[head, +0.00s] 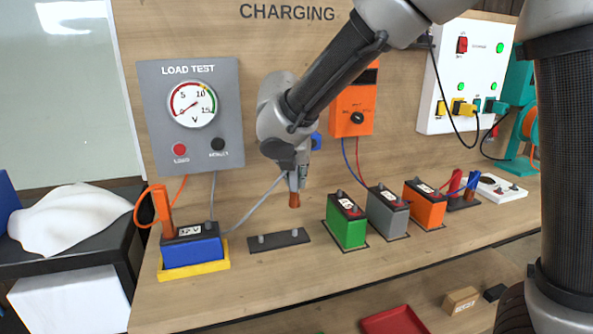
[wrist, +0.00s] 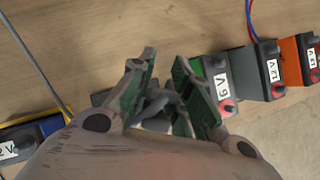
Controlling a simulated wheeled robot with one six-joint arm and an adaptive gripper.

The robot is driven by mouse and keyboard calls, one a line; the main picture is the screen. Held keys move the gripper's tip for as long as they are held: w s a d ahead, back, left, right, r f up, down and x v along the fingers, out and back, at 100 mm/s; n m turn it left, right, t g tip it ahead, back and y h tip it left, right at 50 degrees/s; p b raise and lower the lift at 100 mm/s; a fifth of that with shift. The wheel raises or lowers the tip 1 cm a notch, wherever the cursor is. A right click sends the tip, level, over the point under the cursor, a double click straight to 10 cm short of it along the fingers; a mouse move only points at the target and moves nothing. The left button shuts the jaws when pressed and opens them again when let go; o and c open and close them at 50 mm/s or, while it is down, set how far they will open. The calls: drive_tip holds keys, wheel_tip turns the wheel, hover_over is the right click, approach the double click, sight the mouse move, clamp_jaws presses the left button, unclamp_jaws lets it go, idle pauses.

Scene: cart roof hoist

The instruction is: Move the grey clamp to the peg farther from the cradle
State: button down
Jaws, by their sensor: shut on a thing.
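My gripper (head: 294,188) is shut on the grey clamp (wrist: 165,104), seen between the green-padded fingers in the wrist view. In the head view the clamp is mostly hidden by the gripper; a brownish tip shows below it. The dark peg plate (head: 279,242) lies on the bench with two short pegs, a left one (head: 262,239) nearer the cradle and a right one (head: 295,233) farther from it. My gripper is above the plate, toward its right side. The yellow cradle (head: 194,273) holds a blue battery (head: 192,251). A grey cable (head: 255,206) runs up to my gripper.
An orange clamp (head: 165,212) stands at the blue battery's left end. Green (head: 346,230), grey (head: 386,219) and orange (head: 426,210) batteries stand close to the right of the plate. The load test panel (head: 150,110) is behind. Bare bench lies before the plate.

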sight(296, 201)
drive_tip(key=shift+d, duration=0.1)
drive_tip(key=shift+f, duration=0.15)
drive_tip(key=shift+f, duration=2.75)
drive_tip(key=shift+f, duration=1.6)
drive_tip(key=c, duration=1.3)
unclamp_jaws()
drive_tip(key=shift+o, duration=0.2)
drive_tip(key=v, duration=1.2)
